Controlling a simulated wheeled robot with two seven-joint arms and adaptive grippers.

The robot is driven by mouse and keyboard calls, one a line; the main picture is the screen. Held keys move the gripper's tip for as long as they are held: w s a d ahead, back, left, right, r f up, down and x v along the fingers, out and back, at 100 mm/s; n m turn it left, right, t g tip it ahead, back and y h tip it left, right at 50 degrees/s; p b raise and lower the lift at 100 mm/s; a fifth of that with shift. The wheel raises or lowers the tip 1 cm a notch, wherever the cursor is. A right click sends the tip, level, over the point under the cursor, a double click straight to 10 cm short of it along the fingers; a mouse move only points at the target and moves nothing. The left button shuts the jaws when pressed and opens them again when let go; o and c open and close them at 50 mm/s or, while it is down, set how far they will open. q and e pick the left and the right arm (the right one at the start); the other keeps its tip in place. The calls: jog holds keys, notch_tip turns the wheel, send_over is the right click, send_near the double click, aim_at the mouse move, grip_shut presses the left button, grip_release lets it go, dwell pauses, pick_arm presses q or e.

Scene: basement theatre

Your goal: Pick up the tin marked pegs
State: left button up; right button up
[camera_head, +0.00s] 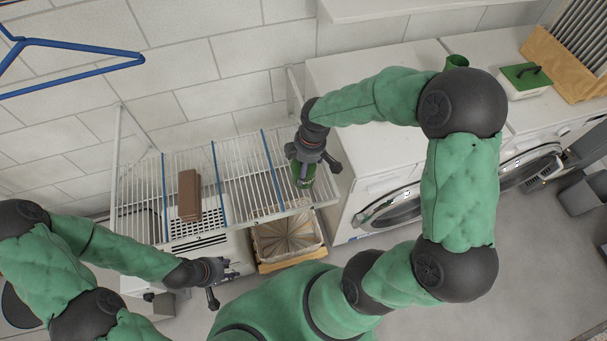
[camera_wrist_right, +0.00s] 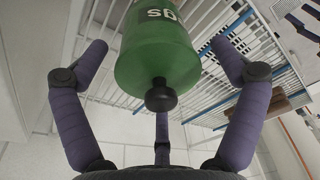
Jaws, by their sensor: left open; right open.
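A green tin (camera_head: 303,175) stands at the right end of the wire rack, partly hidden under my right gripper (camera_head: 314,160). In the right wrist view the tin (camera_wrist_right: 158,55) shows a black knob on its end and pale letters, cut off at the top edge, so the full word cannot be read. My right gripper is open, with its fingers spread around the tin and gaps visible between them and its sides. My left gripper (camera_head: 220,283) is open and empty, low at the left, in front of the rack and away from the tin.
The wire rack (camera_head: 237,172) also holds a brown block (camera_head: 189,195). A lined basket (camera_head: 288,238) is below. White machines (camera_head: 375,170) stand to the right, carrying another green container (camera_head: 457,62) and a green-lidded box (camera_head: 525,80). A blue hanger (camera_head: 75,45) is at upper left.

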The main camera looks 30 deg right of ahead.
notch_tip(320, 180, down, 4)
jog(key=shift+w+a+r+b, duration=0.1)
jog(key=shift+b, duration=0.5)
jog(key=c, duration=1.2)
jog(key=shift+r, duration=0.15)
